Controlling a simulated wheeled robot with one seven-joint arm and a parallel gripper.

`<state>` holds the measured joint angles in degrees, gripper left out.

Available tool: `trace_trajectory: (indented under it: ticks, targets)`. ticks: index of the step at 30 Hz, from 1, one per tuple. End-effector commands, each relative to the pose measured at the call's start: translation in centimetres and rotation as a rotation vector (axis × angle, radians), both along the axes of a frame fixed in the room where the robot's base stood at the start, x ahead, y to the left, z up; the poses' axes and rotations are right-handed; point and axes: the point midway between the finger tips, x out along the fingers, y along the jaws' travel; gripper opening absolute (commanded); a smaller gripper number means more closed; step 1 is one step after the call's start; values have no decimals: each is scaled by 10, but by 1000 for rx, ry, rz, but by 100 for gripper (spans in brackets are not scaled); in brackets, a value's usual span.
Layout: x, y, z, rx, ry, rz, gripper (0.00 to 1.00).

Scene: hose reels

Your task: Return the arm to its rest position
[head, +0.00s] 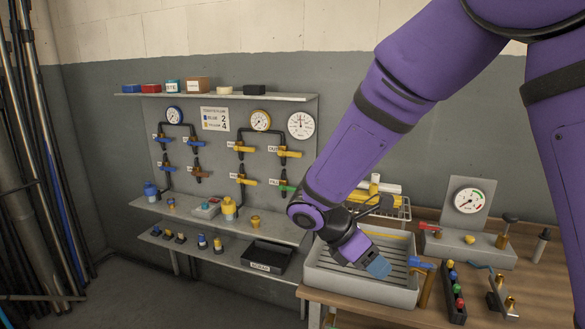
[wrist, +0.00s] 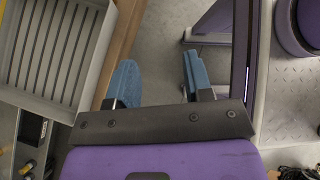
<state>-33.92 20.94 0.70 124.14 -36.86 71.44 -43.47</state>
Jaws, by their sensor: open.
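My purple arm reaches down from the upper right in the head view, and my gripper (head: 378,267) hangs over the front part of the grey slatted tray (head: 312,272) on the wooden workbench. In the wrist view my gripper (wrist: 160,85) has its two blue fingers well apart, with nothing between them but grey floor. The same tray (wrist: 100,75) lies to the left of the fingers there. The bench edge (wrist: 122,45) runs close by the left finger. The arm hides part of the wall and bench behind it.
A gauge stand (head: 468,203) and a black rack of coloured fittings (head: 453,292) stand right of the tray. A panel of valves and gauges (head: 225,160) is on the left, above shelves with a black scrap bin (head: 266,257). Long hoses or pipes (head: 45,150) hang far left.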

Motion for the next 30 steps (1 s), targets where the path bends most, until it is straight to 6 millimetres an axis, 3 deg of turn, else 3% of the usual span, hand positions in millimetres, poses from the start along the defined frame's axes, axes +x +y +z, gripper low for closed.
trace_trajectory:
  ticks: [6,15,30]
  targets:
    - [-20,-39,50,158,-183,-257,47]
    - [-57,-83,103,362,-432,-614,47]
    - [-136,-130,163,701,-833,-1205,47]
